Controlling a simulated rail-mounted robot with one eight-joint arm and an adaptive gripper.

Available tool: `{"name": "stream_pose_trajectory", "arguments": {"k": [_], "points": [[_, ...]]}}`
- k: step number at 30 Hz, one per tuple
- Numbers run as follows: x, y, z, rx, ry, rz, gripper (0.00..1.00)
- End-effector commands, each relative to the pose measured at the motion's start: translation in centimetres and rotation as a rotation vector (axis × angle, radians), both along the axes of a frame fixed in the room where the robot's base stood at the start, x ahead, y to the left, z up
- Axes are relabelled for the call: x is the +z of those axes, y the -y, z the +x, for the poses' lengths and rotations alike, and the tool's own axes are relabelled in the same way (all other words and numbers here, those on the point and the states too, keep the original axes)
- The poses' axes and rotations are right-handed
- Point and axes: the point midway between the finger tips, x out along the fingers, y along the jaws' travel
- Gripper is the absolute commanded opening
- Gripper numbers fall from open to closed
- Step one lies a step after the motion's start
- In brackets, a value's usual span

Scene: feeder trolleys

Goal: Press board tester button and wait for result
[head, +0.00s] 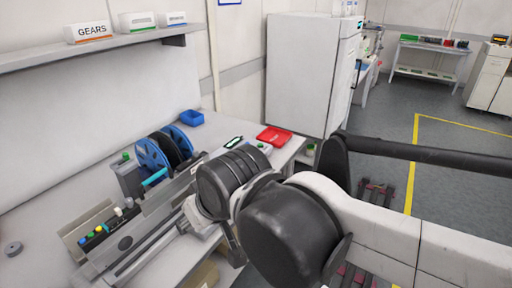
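A bench machine with a long grey rail (150,250) stands on the left workbench. At its left end is a dark strip with small coloured buttons or caps (97,231), among them yellow and green. Behind it, a grey box (130,179) carries a green cap (125,156). I cannot tell which of these is the tester button, and no result display can be read. My arm reaches in from the right over the bench. A dark part of what looks like my gripper (234,247) points down beside the rail's right end; its fingertips cannot be made out.
Blue reels (154,155) stand behind the rail. A blue bin (191,118), a red tray (273,137) and a grey disc (13,248) lie on the bench. A shelf (100,48) with labelled boxes hangs above.

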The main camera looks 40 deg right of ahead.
Motion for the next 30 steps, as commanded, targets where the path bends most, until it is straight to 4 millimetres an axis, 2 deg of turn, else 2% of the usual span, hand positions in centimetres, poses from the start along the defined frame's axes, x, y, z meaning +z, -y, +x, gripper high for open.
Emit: {"name": "stream_pose_trajectory", "arguments": {"k": [14,15,23,30], "points": [[0.00,0.00,0.00,0.000,0.000,0.000,0.35],[0.00,0.00,0.00,0.000,0.000,0.000,0.33],[0.00,0.00,0.00,0.000,0.000,0.000,0.00],[0.00,0.00,0.00,0.000,0.000,0.000,0.00]]}}
